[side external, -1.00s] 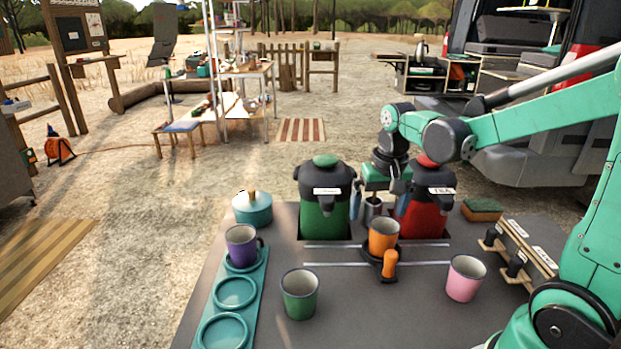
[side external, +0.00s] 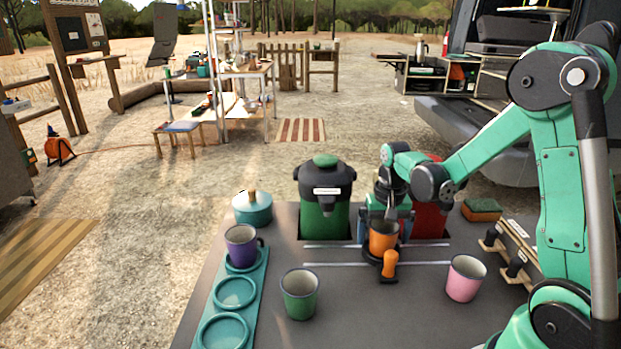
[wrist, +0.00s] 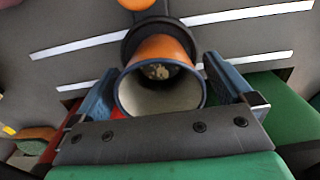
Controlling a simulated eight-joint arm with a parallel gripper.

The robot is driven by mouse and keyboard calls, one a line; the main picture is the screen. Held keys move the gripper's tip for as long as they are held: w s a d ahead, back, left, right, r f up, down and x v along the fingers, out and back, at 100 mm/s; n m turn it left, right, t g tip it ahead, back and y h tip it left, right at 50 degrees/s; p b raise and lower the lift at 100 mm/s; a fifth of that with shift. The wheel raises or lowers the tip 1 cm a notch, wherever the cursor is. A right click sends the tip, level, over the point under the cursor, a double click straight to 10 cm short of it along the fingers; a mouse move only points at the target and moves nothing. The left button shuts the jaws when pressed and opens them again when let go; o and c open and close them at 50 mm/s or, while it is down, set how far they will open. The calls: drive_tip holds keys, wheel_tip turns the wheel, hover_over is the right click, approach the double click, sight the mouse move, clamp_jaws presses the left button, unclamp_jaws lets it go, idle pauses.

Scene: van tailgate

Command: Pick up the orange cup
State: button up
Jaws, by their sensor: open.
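The orange cup (side external: 383,238) stands upright on a small dark holder (side external: 387,278) with an orange handle (side external: 390,262), near the middle of the tailgate table. In the wrist view the orange cup (wrist: 160,78) shows its pale inside and dark rim, between my two blue fingers. My gripper (side external: 385,222) is open and low at the cup, with one finger on either side of it. In the wrist view a gap shows beside the cup at my gripper (wrist: 168,80); I cannot tell whether either finger touches it.
A green urn (side external: 323,205) and a red urn (side external: 432,215) stand behind the cup. A green cup (side external: 299,295) and a pink cup (side external: 465,279) stand in front. A purple cup (side external: 240,246) sits on the teal ring tray (side external: 206,330) at left, beside a teal pot (side external: 252,209).

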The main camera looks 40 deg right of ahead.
drive_tip(key=c, duration=1.4)
drive_tip(key=shift+r, duration=0.15)
